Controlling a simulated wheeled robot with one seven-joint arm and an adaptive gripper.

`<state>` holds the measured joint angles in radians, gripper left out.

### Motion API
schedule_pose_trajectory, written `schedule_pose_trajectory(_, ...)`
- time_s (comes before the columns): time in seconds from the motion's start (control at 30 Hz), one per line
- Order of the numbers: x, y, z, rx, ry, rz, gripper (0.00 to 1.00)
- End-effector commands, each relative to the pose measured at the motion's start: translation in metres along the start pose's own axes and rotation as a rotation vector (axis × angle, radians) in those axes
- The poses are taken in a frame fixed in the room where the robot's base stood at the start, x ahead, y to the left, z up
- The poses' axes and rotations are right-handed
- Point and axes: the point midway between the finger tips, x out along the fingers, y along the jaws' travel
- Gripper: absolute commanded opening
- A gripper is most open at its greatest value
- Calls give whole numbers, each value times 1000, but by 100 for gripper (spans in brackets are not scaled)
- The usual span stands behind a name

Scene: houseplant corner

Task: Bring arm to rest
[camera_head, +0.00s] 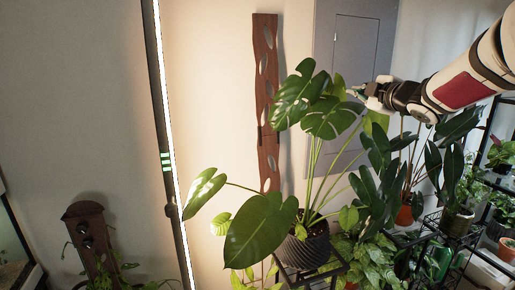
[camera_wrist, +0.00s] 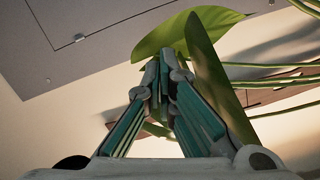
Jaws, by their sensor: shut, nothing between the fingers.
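My arm (camera_head: 462,85) reaches in from the upper right in the head view. My gripper (camera_head: 358,92) is at its end, beside the top leaves of a monstera plant (camera_head: 316,100). In the wrist view my gripper (camera_wrist: 166,62) has its fingers together at the tips, with nothing visible held. Green leaves (camera_wrist: 205,72) lie right at and beyond the fingertips there. I cannot tell whether they touch the fingers. The monstera stands in a dark ribbed pot (camera_head: 308,248).
A black stand (camera_head: 335,270) bears the pot. More potted plants (camera_head: 458,215) crowd below my arm at the right. A dark wooden board (camera_head: 265,80) and a grey wall panel (camera_head: 350,50) are behind. A lit vertical strip (camera_head: 172,130) stands left.

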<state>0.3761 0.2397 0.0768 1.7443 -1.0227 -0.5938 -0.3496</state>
Motion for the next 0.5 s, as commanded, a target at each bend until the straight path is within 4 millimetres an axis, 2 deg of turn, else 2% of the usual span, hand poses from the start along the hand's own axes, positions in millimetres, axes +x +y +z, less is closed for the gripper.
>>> schedule_pose_trajectory(0.03, -17, 5, -8, 55, -68, 4, 0)
schedule_pose_trajectory(0.13, -54, 3, -12, 186, -217, -3, 0)
schedule_pose_trajectory(0.27, -111, -17, -17, 373, -398, -29, 0)
schedule_pose_trajectory(0.37, -162, -45, -22, 524, -530, -66, 0)
schedule_pose_trajectory(0.5, -238, -100, -36, 741, -701, -149, 0)
